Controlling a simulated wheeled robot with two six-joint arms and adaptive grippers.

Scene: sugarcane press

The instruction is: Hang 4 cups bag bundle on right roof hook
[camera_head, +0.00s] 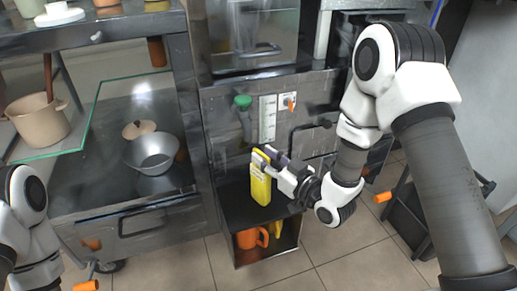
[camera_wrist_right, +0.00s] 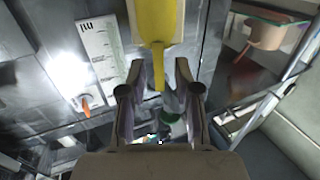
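My right gripper (camera_head: 268,156) is at the upper part of a yellow object (camera_head: 260,186) standing on the low black shelf of the press cart. In the right wrist view the gripper (camera_wrist_right: 158,72) has its two fingers apart. A narrow strip of the yellow object (camera_wrist_right: 157,25) reaches into the gap between the fingertips, with space on both sides. I cannot tell whether this object is the cups bag bundle. No other cups bundle is clear, and no roof hook is in view. Only part of my left arm shows at the lower left; its gripper is out of view.
An orange mug (camera_head: 250,238) sits in the open compartment below. A white measuring chart (camera_head: 268,119) and a green-topped item (camera_head: 242,102) are on the panel behind. On the left are a metal bowl (camera_head: 152,152), a beige pot (camera_head: 38,118) and a glass panel. Tiled floor lies in front.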

